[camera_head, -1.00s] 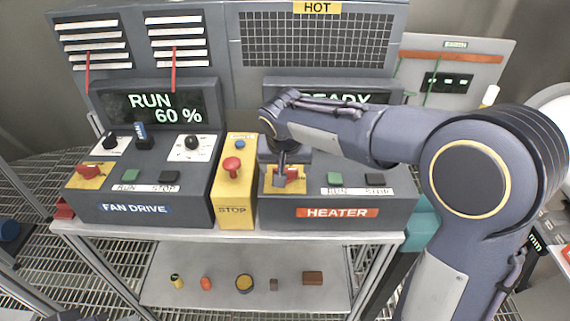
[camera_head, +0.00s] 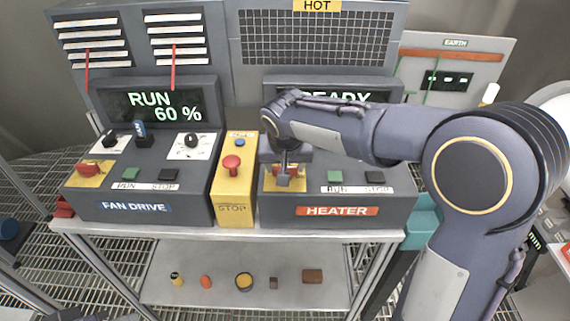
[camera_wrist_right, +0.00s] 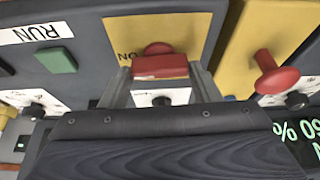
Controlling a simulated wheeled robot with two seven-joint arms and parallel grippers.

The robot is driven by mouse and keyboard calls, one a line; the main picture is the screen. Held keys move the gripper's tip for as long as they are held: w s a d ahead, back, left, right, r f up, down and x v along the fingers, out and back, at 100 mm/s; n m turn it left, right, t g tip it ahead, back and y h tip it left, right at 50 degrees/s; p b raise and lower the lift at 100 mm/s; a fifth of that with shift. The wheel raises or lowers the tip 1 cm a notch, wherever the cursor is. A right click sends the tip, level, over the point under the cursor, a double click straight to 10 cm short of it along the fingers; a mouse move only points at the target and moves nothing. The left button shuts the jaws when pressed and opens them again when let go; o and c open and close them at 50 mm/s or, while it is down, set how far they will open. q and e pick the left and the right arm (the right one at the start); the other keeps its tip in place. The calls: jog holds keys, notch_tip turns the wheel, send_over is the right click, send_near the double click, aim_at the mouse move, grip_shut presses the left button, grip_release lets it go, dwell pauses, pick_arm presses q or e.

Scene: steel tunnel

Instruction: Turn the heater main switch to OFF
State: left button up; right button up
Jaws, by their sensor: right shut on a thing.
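The heater main switch (camera_head: 294,170) is a red handle on a yellow plate at the left of the heater panel (camera_head: 337,212). My right gripper (camera_head: 284,178) is over it and partly hides it. In the right wrist view, the red handle (camera_wrist_right: 160,67) lies crosswise between the two fingers of my right gripper (camera_wrist_right: 159,82), which are shut on it. An upside-down "ON" mark shows on the plate beside the handle; other marks are hidden. The heater display (camera_head: 335,97) reads READY, partly covered by my arm. My left gripper is not in view.
Left of the heater panel is a yellow stop box with a red button (camera_head: 232,163). The fan drive panel (camera_head: 137,208) has its own red switch (camera_head: 88,168). The heater's green RUN button (camera_head: 334,176) and dark STOP button (camera_head: 374,177) are right of the gripper.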

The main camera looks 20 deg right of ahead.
jog(key=n+y, duration=0.2)
jog(key=n, duration=0.2)
jog(key=shift+d+b, duration=0.2)
jog(key=shift+b, duration=0.1)
jog(key=n, duration=0.2)
jog(key=n+y, duration=0.1)
jog(key=n, duration=0.2)
jog(key=shift+w+d+y, duration=0.1)
jog(key=shift+y, duration=0.2)
jog(key=n+g+y, duration=0.1)
jog(key=n, duration=0.3)
jog(key=shift+w+g, duration=0.1)
jog(key=shift+g, duration=0.3)
jog(key=shift+d+n+g+y+p, duration=0.1)
jog(key=shift+n+g+y+p, duration=0.45)
jog(key=shift+n, duration=1.55)
jog(key=o, duration=1)
